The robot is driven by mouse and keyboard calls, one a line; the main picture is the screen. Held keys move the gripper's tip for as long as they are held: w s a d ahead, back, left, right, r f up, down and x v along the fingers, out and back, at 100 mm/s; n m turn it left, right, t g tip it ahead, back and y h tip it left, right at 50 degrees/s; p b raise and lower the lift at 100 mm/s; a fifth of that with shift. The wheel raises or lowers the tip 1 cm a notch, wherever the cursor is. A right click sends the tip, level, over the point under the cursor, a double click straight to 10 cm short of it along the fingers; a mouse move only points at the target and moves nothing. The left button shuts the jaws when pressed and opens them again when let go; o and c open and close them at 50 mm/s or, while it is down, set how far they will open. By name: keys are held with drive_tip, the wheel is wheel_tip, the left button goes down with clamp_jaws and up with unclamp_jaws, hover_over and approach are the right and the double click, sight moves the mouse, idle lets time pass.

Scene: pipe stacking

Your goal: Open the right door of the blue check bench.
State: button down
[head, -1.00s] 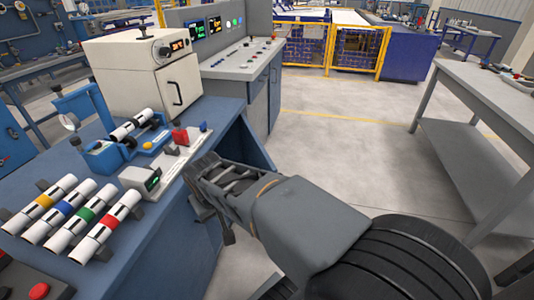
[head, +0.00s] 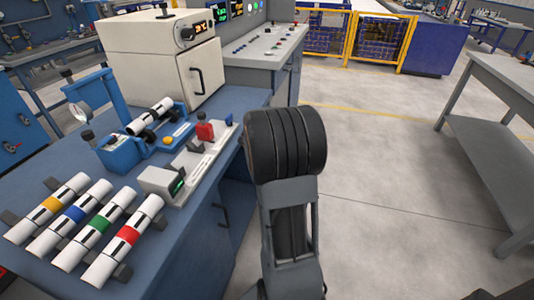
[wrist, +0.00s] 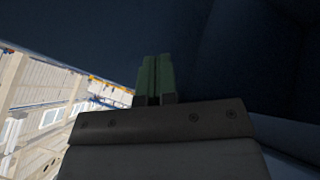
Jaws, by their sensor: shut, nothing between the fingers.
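The blue check bench (head: 188,238) stands at the left in the head view. A dark handle (head: 222,215) shows on its front. Right of this handle is a dark blue recess (head: 238,195), partly covered by my arm. I cannot tell the right door's exact position. My gripper is hidden in the head view, behind my arm. In the wrist view my gripper (wrist: 154,79) is shut, with its green fingers together and nothing between them. Dark blue surfaces (wrist: 235,60) lie close above and right of the fingers. No handle shows there.
Several banded pipes (head: 90,228), a blue fixture (head: 120,153) and a beige oven (head: 160,65) are on the bench top. A grey console (head: 262,50) stands behind. A grey table (head: 505,90) is at the right. The floor between (head: 385,165) is clear.

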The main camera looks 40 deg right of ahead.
drive_tip(key=shift+s+d+f, duration=0.2)
drive_tip(key=shift+d+f, duration=0.15)
drive_tip(key=shift+d, duration=0.5)
drive_tip(key=shift+s+d+f, duration=0.25)
drive_tip(key=shift+d+f, duration=0.05)
drive_tip(key=shift+d, duration=0.55)
drive_tip(key=shift+s+d+f, duration=0.2)
drive_tip(key=shift+d+f, duration=0.15)
drive_tip(key=shift+d, duration=0.5)
drive_tip(key=shift+d, duration=0.1)
